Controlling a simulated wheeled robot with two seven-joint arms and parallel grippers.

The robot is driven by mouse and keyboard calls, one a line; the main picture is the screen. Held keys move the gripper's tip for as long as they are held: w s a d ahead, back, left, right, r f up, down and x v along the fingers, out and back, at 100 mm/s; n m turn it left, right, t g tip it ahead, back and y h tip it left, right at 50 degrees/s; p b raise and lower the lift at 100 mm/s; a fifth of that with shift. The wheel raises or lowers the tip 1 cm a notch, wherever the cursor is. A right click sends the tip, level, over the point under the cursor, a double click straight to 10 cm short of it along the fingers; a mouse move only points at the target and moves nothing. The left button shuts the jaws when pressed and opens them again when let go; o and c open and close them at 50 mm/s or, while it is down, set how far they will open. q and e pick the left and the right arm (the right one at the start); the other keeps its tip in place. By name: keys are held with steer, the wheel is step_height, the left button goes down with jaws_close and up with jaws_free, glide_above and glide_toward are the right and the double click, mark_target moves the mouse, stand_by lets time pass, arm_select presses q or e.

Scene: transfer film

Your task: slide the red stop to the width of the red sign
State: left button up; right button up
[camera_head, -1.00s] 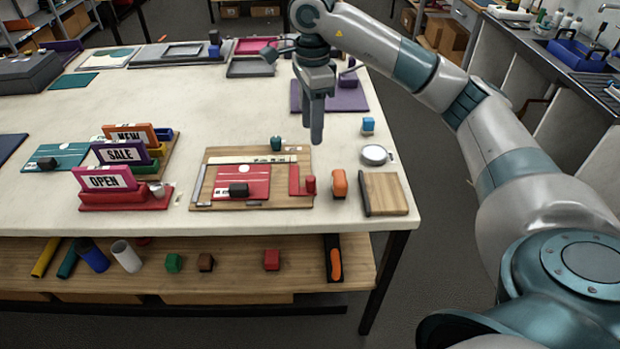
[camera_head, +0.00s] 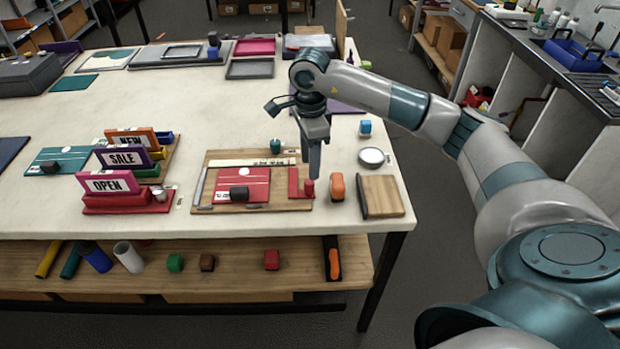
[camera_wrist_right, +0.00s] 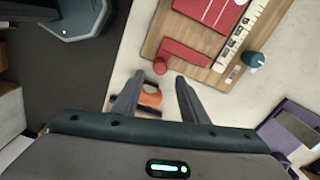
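The red stop (camera_head: 294,182) is an L-shaped piece with a round red knob (camera_head: 309,188), on the right part of a wooden board (camera_head: 262,207). A flat red plate (camera_head: 256,178) with a dark block (camera_head: 239,194) on it lies left of the stop, with a narrow gap. My right gripper (camera_head: 314,172) points down above the knob. In the right wrist view the gripper (camera_wrist_right: 157,84) is open and empty, with the stop (camera_wrist_right: 187,52) beyond its fingertips. My left gripper is out of view.
A pale ruled strip (camera_head: 253,162) runs along the board's back, with a teal knob (camera_head: 275,146) near its right end. An orange-and-black object (camera_head: 336,187), a wooden block (camera_head: 382,195) and a round white dish (camera_head: 371,156) stand to the right. SALE and NEW signs stand behind OPEN.

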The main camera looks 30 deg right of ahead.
mark_target(310, 183)
step_height(310, 183, down, 8)
steer(key=shift+f+p, duration=0.1)
steer(key=shift+p, duration=1.1)
jaws_close()
